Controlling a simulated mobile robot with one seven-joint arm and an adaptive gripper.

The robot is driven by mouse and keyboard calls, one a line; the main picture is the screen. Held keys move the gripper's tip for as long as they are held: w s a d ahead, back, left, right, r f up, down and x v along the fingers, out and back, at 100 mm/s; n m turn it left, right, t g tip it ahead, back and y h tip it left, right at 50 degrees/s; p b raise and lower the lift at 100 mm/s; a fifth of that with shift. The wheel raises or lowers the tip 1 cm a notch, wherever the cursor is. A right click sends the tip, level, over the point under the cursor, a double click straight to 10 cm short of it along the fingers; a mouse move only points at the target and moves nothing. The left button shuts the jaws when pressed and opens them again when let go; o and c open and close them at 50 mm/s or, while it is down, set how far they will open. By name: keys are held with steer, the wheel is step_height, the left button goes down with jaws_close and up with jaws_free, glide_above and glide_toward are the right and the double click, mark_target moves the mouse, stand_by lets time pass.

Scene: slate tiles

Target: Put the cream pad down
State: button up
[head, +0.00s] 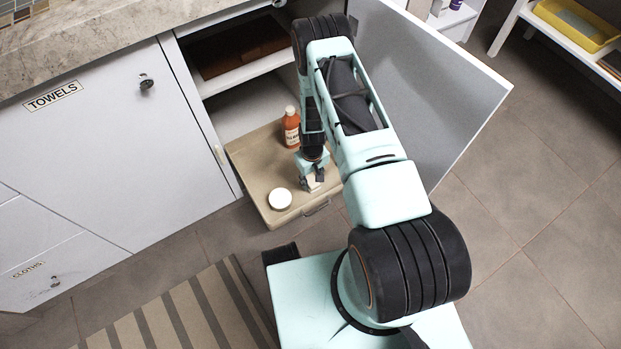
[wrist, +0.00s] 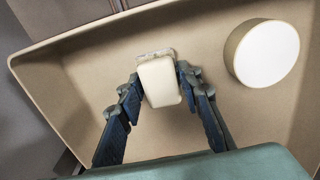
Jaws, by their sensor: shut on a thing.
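The cream pad (wrist: 160,84) is a small pale block between the two fingertips of my gripper (wrist: 161,80) in the wrist view. My gripper is shut on it. In the head view my gripper (head: 314,178) reaches down over the beige pull-out tray (head: 254,160), with the pad low near the tray's front right part. The tray floor (wrist: 88,75) lies behind the pad in the wrist view. I cannot tell whether the pad touches the floor.
A white-topped round tub (head: 280,198) stands in the tray, left of my gripper; the wrist view shows it at upper right (wrist: 266,53). An orange bottle (head: 291,128) stands farther back. The open cabinet door (head: 430,90) is to the right. The tray has raised walls.

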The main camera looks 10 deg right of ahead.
mark_target(312, 180)
steer(key=shift+f, duration=0.35)
steer(key=shift+f, duration=0.2)
steer(key=o, duration=1)
steer(key=shift+r, duration=0.15)
step_height(312, 180, up, 12)
steer(key=p, duration=0.4)
steer(key=shift+r, duration=0.1)
steer(key=shift+p, duration=0.3)
